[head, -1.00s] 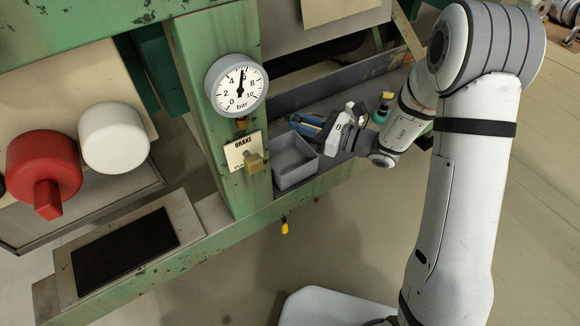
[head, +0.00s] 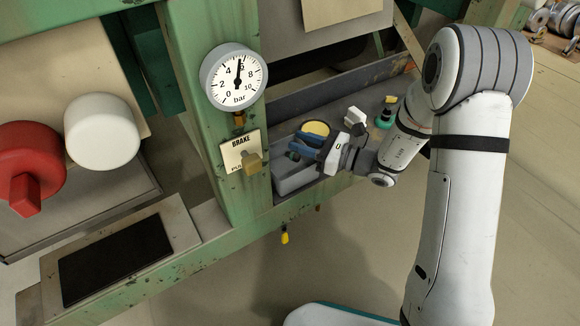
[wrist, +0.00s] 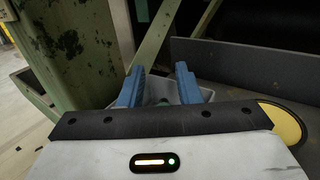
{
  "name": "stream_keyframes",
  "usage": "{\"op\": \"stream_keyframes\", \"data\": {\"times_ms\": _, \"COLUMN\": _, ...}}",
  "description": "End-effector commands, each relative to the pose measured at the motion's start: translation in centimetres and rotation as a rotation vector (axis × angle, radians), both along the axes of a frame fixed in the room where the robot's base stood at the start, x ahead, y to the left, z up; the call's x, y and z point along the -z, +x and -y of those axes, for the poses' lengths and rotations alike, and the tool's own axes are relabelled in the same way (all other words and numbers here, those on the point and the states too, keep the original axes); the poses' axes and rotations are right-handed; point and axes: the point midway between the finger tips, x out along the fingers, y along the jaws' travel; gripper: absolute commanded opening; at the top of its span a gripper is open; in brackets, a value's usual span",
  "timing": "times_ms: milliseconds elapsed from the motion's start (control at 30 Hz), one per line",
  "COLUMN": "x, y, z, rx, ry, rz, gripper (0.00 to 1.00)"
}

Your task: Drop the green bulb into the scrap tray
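The scrap tray (head: 294,186) is a grey open box on the green machine's ledge, right of the brake plate. My gripper (head: 303,146) is over the tray, its two blue fingers spread apart. In the wrist view the fingers (wrist: 158,84) stand apart with the pale tray between and beyond them. A small green thing (wrist: 163,101), likely the green bulb, shows between the fingers, apart from both. In the head view a dark green piece (head: 292,156) shows just below the fingertips, seemingly inside the tray; the fingers partly hide it.
A round yellow disc (head: 317,128) lies behind my gripper. A teal-green fitting (head: 384,118) stands on the shelf to the right. The pressure gauge (head: 235,77) and brake knob (head: 252,162) stick out left of the tray. A dark wall (head: 330,91) runs behind the shelf.

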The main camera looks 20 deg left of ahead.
Motion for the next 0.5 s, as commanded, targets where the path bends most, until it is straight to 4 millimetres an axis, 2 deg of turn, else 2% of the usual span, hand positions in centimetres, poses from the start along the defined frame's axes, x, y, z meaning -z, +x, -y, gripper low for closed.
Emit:
{"op": "stream_keyframes", "data": {"times_ms": 200, "x": 0.0, "y": 0.02, "z": 0.03, "rx": 0.001, "ry": 0.0, "rz": 0.0, "gripper": 0.46}}
{"op": "stream_keyframes", "data": {"times_ms": 400, "x": 0.0, "y": 0.01, "z": 0.11, "rx": 0.001, "ry": 0.0, "rz": 0.0, "gripper": 0.46}}
{"op": "stream_keyframes", "data": {"times_ms": 500, "x": -0.09, "y": -0.02, "z": 0.78, "rx": 0.003, "ry": -0.001, "rz": -0.001, "gripper": 0.46}}
